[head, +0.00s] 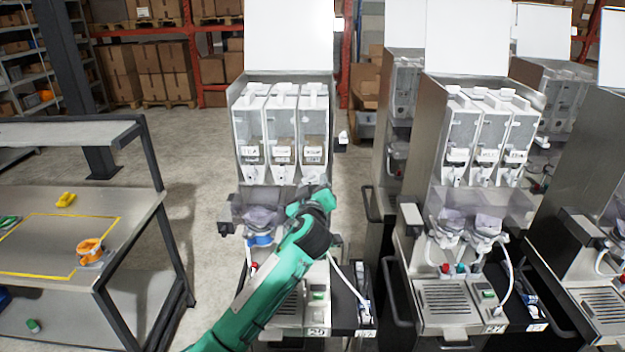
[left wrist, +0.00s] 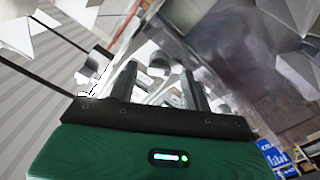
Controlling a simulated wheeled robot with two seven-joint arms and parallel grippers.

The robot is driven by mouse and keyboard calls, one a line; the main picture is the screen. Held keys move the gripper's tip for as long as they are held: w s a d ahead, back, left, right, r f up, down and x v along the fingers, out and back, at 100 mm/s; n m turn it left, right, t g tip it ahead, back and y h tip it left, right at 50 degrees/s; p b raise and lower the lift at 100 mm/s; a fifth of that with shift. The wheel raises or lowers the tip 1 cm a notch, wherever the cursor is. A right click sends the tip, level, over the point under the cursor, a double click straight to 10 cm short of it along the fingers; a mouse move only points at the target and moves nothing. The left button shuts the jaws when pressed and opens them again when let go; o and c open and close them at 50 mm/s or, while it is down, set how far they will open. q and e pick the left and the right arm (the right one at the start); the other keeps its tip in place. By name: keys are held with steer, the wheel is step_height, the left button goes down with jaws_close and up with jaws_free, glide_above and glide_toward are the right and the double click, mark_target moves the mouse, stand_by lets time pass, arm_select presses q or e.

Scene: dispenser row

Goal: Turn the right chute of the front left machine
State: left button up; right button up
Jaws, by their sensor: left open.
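The front left machine (head: 240,130) has three clear canisters side by side, with white chutes under them. The left chute (head: 252,174) and middle chute (head: 280,175) show in the head view. The right chute (head: 309,178) sits just above my left gripper (head: 318,189), whose green wrist covers the area below it. In the left wrist view my left gripper (left wrist: 160,78) is open, with two dark fingers apart. Whitish and grey machine parts (left wrist: 158,72) show between and beyond the fingers. I cannot tell if the fingers touch the chute. My right gripper is not in view.
More dispenser machines (head: 470,130) stand to the right, close by. A workbench (head: 130,235) with an orange object (head: 90,250) and a yellow object (head: 66,200) is at the left. Clear floor (head: 195,200) lies between bench and machine.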

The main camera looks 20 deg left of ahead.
arm_select(q)
steer(key=shift+w, duration=0.3)
steer(key=shift+c, duration=0.4)
steer(key=c, duration=0.9)
